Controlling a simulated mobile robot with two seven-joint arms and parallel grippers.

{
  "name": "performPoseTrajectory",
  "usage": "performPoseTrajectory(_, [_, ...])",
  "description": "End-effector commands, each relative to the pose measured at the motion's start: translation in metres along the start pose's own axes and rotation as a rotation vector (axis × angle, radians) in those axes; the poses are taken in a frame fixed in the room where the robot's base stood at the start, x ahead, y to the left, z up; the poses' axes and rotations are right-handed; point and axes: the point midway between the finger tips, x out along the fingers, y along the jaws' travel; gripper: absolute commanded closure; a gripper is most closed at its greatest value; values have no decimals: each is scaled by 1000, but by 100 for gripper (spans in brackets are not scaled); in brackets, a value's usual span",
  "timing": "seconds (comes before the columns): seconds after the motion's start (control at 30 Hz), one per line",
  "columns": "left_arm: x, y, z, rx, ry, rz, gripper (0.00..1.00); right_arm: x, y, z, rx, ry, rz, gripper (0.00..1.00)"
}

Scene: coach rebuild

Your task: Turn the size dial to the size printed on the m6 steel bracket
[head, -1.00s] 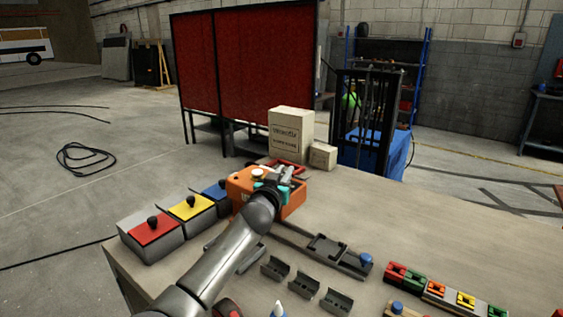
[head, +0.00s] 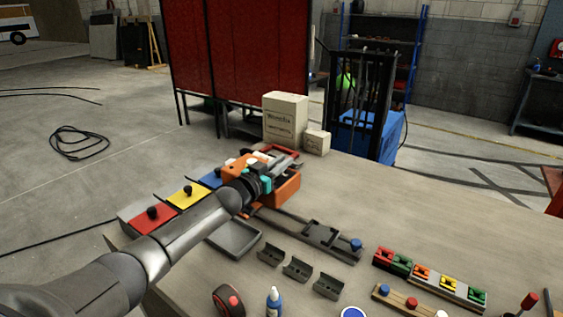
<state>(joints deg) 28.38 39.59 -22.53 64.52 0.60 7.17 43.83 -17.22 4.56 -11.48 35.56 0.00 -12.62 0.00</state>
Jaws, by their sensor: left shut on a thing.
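The orange device (head: 287,190) stands on the bench, left of centre. My left arm reaches across to it from the lower left. My left gripper (head: 284,164) is at the top of the device and shut; what it grips, apparently the size dial, is hidden behind the fingers and wrist. No dial marks can be read. Several small grey metal pieces lie in front, among them a near one (head: 329,287), a middle one (head: 297,269) and a far one (head: 270,255). I cannot read a size or tell whether one is the m6 steel bracket. My right gripper is out of view.
Bins with red (head: 151,219), yellow (head: 188,195) and blue lids line the left edge. A grey rail (head: 318,235), a grey tray (head: 233,240), a blue bottle (head: 274,303) and a coloured block strip (head: 430,277) lie nearer. Cartons (head: 285,117) stand behind.

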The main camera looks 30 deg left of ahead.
Motion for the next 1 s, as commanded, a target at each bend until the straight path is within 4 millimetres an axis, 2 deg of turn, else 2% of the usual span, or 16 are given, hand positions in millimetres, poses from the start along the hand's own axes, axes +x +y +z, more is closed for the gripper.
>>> performPoseTrajectory(0.2, [0,0,1,1,-2,-2,100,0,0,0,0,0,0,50])
performPoseTrajectory(0.23, [0,0,1,1,-2,-2,80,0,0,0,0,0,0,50])
performPoseTrajectory(0.5, [0,0,0,0,-1,-1,51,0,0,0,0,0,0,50])
performPoseTrajectory(0.83, [-2,0,1,0,-1,-1,51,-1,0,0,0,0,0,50])
performPoseTrajectory(1.0, [-15,0,1,-1,-2,0,51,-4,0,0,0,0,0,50])
